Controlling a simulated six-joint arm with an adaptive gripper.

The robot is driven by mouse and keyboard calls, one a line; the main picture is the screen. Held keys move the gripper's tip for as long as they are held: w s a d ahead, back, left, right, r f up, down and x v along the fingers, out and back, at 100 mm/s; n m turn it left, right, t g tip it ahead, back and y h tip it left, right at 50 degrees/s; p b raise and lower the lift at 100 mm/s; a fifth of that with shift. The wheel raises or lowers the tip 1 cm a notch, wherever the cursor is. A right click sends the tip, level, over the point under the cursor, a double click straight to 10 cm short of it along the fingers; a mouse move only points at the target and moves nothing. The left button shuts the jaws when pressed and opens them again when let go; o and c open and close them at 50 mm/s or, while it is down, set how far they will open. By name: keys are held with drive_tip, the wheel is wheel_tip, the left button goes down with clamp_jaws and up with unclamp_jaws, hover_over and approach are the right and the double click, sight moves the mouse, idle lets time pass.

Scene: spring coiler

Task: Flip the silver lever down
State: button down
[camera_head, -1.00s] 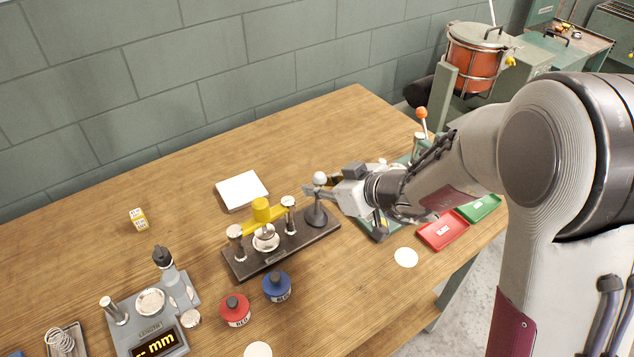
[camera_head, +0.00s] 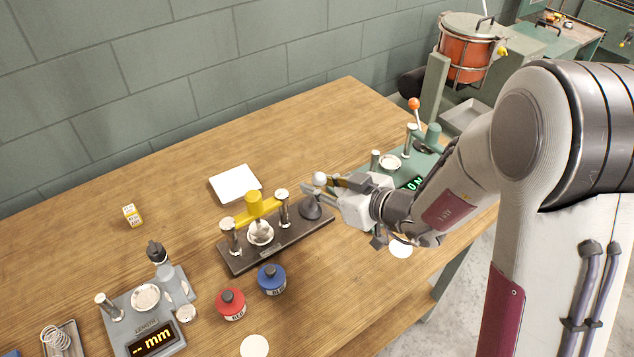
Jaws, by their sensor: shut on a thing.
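The silver lever has a round silver knob (camera_head: 320,179) above a dark conical base (camera_head: 312,208) at the right end of a dark plate (camera_head: 240,262). The plate also carries silver posts and a yellow crossbar (camera_head: 254,208). My gripper (camera_head: 322,187) comes in from the right, its fingers around the lever just at or below the knob. It is shut on the lever, which stands about upright. The lever's stem is mostly hidden by the fingers.
A red bottle (camera_head: 231,304) and a blue bottle (camera_head: 271,279) stand in front of the plate. A grey gauge with a display (camera_head: 152,342) is at front left. A green device with an orange-knobbed lever (camera_head: 414,104) stands behind my arm.

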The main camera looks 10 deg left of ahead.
drive_tip(key=shift+r, duration=0.15)
drive_tip(key=c, duration=1.8)
unclamp_jaws()
drive_tip(key=shift+d, duration=0.1)
drive_tip(key=shift+v, duration=3.7)
drive_tip(key=shift+s, duration=0.1)
drive_tip(key=shift+c, duration=0.5)
